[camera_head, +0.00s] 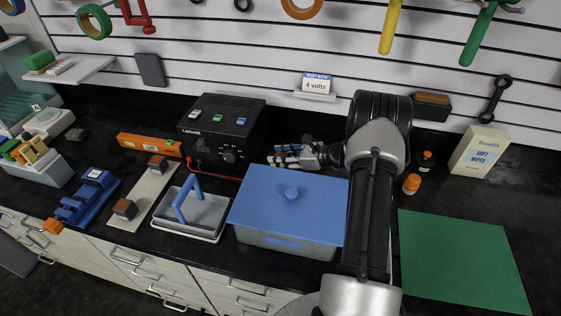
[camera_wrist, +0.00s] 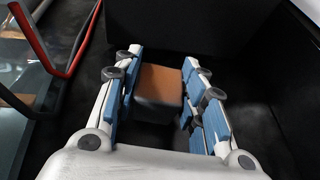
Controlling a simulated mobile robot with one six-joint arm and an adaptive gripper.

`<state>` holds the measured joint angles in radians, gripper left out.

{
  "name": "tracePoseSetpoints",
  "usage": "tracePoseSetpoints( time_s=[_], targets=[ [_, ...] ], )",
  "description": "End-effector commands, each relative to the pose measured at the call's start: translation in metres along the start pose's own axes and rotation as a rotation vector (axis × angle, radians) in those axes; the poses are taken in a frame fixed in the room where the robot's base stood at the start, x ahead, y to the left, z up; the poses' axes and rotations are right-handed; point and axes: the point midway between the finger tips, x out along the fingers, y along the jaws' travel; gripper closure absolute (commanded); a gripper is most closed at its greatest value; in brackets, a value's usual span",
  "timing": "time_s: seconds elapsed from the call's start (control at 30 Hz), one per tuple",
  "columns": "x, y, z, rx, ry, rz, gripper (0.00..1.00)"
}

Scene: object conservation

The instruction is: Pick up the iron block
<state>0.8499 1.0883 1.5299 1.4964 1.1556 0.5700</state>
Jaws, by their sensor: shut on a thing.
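My gripper (camera_head: 278,156) reaches left behind the blue-lidded box, just right of the black power unit. In the wrist view, my gripper (camera_wrist: 162,60) has its blue-padded fingers shut on a block (camera_wrist: 160,84) with an orange-brown top and a grey side. I take this to be the iron block, though no label shows. The fingers are at its left and right sides. Whether it is off the counter I cannot tell. In the head view the held block is hidden by the fingers.
The blue-lidded box (camera_head: 250,203) stands in front of my gripper. The black power unit (camera_head: 222,133) with a red lead is to its left. A plank (camera_head: 143,195) with two brown-topped blocks and a grey tray (camera_head: 209,218) are farther left. A green mat (camera_head: 460,258) lies clear at right.

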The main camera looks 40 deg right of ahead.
Motion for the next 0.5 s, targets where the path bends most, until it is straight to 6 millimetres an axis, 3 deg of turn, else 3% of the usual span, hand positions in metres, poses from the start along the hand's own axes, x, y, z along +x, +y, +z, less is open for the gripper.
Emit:
tracePoseSetpoints(
  time_s=[0.5],
  targets=[
    [-0.0035,-0.0009,0.0096,-0.003,-0.003,-0.001,1.00]
  ],
)
